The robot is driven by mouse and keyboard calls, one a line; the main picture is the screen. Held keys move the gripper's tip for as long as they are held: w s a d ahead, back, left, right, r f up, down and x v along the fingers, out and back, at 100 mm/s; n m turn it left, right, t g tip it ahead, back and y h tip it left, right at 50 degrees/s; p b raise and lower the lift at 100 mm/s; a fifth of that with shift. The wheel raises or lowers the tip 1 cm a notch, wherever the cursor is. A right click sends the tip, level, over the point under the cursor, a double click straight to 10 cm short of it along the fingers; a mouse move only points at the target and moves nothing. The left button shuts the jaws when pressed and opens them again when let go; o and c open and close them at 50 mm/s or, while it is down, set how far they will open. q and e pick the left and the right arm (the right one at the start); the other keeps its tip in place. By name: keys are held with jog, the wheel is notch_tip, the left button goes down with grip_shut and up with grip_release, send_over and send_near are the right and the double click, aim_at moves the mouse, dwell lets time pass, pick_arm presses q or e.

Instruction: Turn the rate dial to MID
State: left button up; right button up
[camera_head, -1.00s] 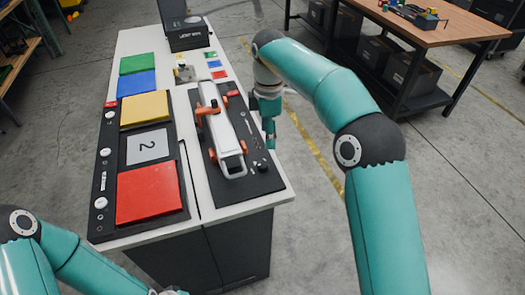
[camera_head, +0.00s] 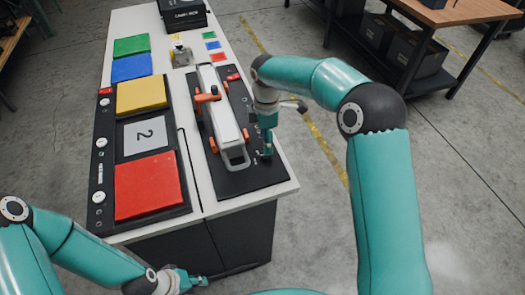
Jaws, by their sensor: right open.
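The black panel (camera_head: 250,181) on the right of the white bench carries a long white device (camera_head: 224,118) with orange clamps. I cannot make out the rate dial or its markings; the small controls near the panel's right edge are mostly behind my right gripper. My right gripper (camera_head: 267,152) points down, open, over that right edge, beside the near end of the white device. Whether it touches anything there cannot be told. My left gripper (camera_head: 198,281) is low in the view, in front of the bench and away from the panel; its jaws are too small to read.
Blue and green pads and a black box (camera_head: 184,14) stand further back. A wooden table (camera_head: 470,12) is at upper right.

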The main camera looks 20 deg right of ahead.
jog(key=shift+s+f+p, duration=0.15)
jog(key=shift+f+p, duration=0.15)
jog(key=shift+f, duration=2.4)
